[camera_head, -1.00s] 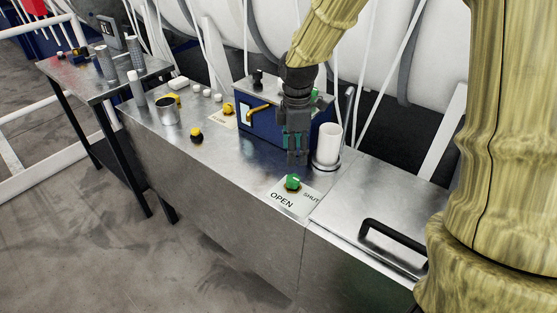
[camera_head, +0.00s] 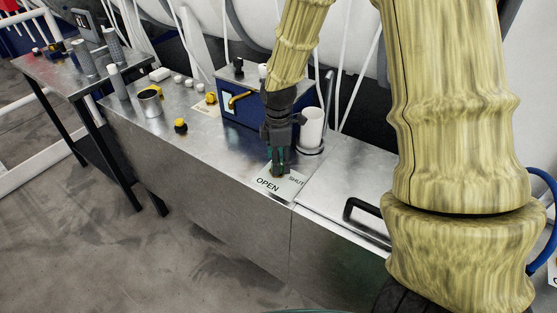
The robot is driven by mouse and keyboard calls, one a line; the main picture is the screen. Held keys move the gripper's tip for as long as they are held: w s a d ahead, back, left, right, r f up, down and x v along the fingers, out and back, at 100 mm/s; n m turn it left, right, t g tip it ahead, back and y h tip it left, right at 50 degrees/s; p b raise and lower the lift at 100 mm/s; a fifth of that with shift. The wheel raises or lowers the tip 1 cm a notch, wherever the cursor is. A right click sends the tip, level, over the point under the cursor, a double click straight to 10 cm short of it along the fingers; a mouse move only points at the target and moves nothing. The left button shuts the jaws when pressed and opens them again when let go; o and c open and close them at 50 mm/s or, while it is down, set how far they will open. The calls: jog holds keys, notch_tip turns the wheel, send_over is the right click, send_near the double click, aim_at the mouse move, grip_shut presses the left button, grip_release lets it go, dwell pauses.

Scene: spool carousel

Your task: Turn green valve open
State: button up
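My gripper (camera_head: 279,168) points down at the plate marked OPEN and SHUT (camera_head: 268,185) on the metal bench top. Its fingertips are at the spot of the green valve, just above the lettering. The fingers hide nearly all of the valve, so I cannot tell which way it is turned. I cannot tell whether the fingers touch it or are closed on it.
A blue box with a yellow handle (camera_head: 238,101) and a white cup (camera_head: 312,128) stand close behind my gripper. A black bar handle (camera_head: 362,218) is on the lid at right. A yellow-and-black knob (camera_head: 180,126) and metal cup (camera_head: 150,101) stand left.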

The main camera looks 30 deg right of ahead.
jog(key=shift+w+f, duration=0.25)
jog(key=shift+f, duration=0.3)
jog(key=shift+s, duration=0.2)
jog(key=c, duration=1.1)
jog(key=shift+o, duration=0.3)
